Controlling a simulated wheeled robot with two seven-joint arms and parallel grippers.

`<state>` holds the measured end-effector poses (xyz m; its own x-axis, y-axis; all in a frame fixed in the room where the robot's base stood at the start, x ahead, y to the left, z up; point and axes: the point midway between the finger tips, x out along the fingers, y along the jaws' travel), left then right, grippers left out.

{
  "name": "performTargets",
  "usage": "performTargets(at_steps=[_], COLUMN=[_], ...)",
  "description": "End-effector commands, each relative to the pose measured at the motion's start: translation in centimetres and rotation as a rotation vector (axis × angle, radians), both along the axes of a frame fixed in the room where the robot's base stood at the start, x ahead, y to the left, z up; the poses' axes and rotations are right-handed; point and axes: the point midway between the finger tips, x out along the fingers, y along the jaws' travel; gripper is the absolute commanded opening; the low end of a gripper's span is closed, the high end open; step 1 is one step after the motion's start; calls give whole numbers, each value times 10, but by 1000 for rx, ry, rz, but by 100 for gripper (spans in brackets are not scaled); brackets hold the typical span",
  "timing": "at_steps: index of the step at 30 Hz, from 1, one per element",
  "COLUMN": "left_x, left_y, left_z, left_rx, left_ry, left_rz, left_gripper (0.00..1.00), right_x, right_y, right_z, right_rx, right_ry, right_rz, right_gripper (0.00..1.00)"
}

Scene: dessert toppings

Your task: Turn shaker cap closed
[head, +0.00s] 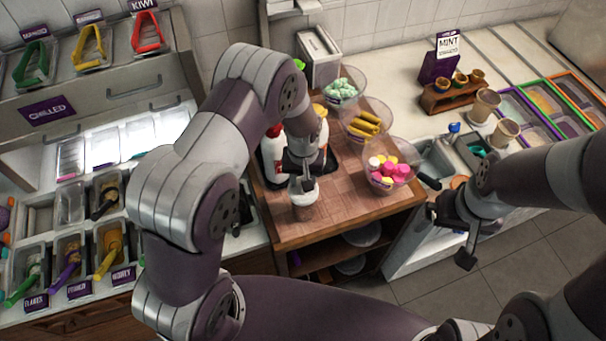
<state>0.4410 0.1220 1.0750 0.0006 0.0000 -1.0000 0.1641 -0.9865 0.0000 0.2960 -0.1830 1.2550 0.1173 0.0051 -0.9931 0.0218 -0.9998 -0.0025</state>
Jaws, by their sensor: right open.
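A small light-coloured container (305,205) with a whitish top stands near the front edge of the wooden cart top; it looks like the shaker, but its cap is too small to make out. My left gripper (305,182) points down right over its top, and I cannot tell whether the fingers touch or grip it. My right gripper (447,219) is open and empty, to the right of the cart, with its fingers spread apart.
White bottles (271,152) stand on a dark tray behind the container. Clear bowls of pink and yellow sweets (388,172), yellow sticks (364,124) and mint pieces (341,90) line the cart's right side. Topping bins (68,248) lie at left.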

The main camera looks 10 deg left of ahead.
Motion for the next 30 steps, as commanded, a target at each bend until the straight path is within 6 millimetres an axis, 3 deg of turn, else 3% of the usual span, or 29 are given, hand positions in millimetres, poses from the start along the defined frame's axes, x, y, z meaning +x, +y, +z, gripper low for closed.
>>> performTargets(at_steps=[7, 10, 11, 30], left_x=[0, 0, 0, 0], left_y=[0, 0, 0, 0], left_z=[-2, -1, -1, -1], left_rx=[0, 0, 0, 0], left_ry=[1, 1, 1, 1], left_rz=[0, 0, 0, -79], left_gripper=[38, 6, 0, 0], right_x=[0, 0, 0, 0], right_y=[0, 0, 0, 0], right_z=[0, 0, 0, -4], right_rx=[0, 0, 0, 0], right_ry=[0, 0, 0, 0], right_rz=[0, 0, 0, 0], right_gripper=[100, 100, 100, 100])
